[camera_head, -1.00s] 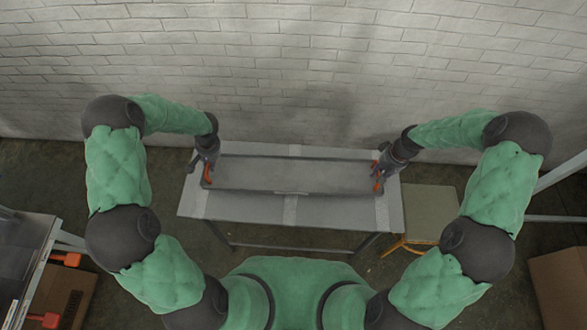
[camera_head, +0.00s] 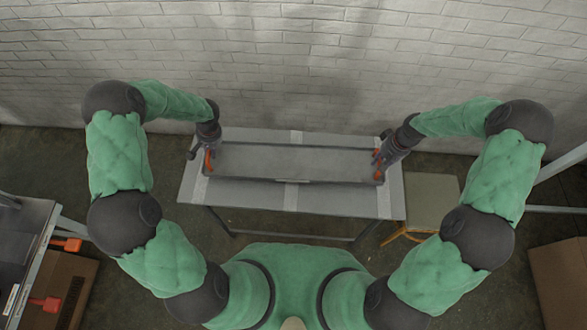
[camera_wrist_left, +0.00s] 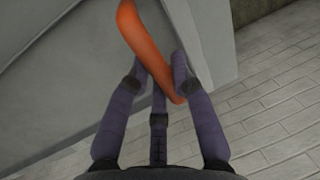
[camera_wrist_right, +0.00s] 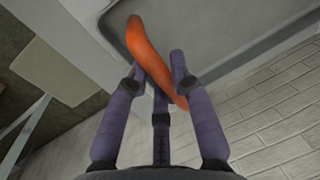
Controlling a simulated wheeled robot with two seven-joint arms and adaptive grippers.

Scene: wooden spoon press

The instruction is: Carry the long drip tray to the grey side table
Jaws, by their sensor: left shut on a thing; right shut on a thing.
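The long drip tray (camera_head: 295,162) is grey and shallow, with an orange handle at each end. It lies lengthwise over a grey table (camera_head: 340,200) with lighter bands. I cannot tell whether its underside touches the tabletop. My left gripper (camera_head: 209,158) is shut on the tray's left handle, and the orange grip (camera_wrist_left: 145,45) shows between its fingers in the left wrist view. My right gripper (camera_head: 378,159) is shut on the right handle; its orange grip (camera_wrist_right: 150,58) shows between the fingers in the right wrist view. The tray looks about level.
A pale brick wall (camera_head: 300,60) stands close behind the table. A small stool (camera_head: 432,198) is just right of it. At the left are another table (camera_head: 22,235) and a cardboard box (camera_head: 70,285); another box (camera_head: 560,275) is at lower right.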

